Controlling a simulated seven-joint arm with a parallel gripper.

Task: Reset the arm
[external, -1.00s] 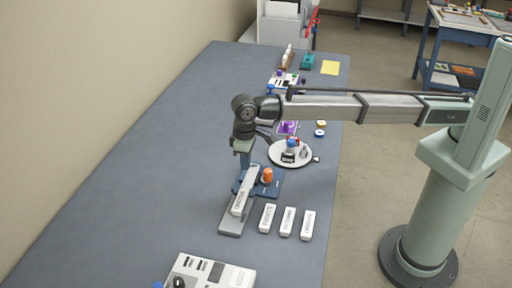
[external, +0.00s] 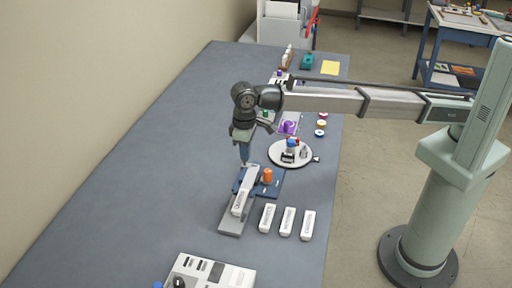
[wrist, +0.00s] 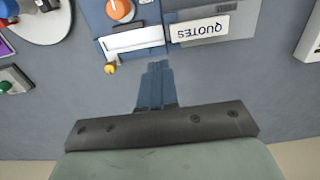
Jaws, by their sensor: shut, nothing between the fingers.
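My gripper (external: 244,162) is shut and empty, pointing down just above the table at the far left edge of the blue device. In the wrist view its closed blue fingers (wrist: 157,66) end a little short of the device and touch nothing visible. The blue device (external: 275,186) has an orange knob (external: 267,175), which also shows in the wrist view (wrist: 120,9). A white label reading QUOTES (wrist: 200,27) lies on the grey tray (external: 231,228) joined to the device.
Several white labelled bars (external: 287,221) lie right of the tray. A round white tray (external: 276,158) with small items stands behind the device. A panel (external: 235,276) lies at the front. The table's left side is clear.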

